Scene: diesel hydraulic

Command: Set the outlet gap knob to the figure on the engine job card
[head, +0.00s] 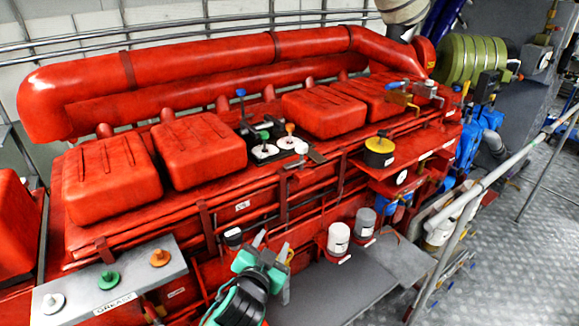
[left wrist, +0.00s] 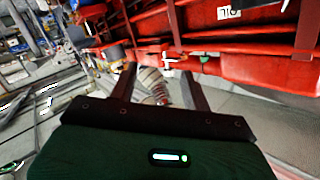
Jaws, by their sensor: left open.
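Two white dials with small knobs sit on top of the red engine in the head view, a green-knobbed dial (head: 264,151) and an orange-knobbed dial (head: 290,142). I cannot tell which knob is the outlet gap knob, and I cannot read an engine job card. My left gripper (head: 272,245) is open and empty, in front of the engine's near side and below the dials, apart from them. Its two fingers (left wrist: 160,70) also show in the left wrist view, with nothing between them. My right gripper is not in view.
A grey plate (head: 130,279) marked GREASE carries white, green and orange knobs at front left. A yellow-and-black cap (head: 380,148) stands on a red ledge at right. A handrail (head: 480,190) bounds the right; chequered floor (head: 540,210) lies beyond.

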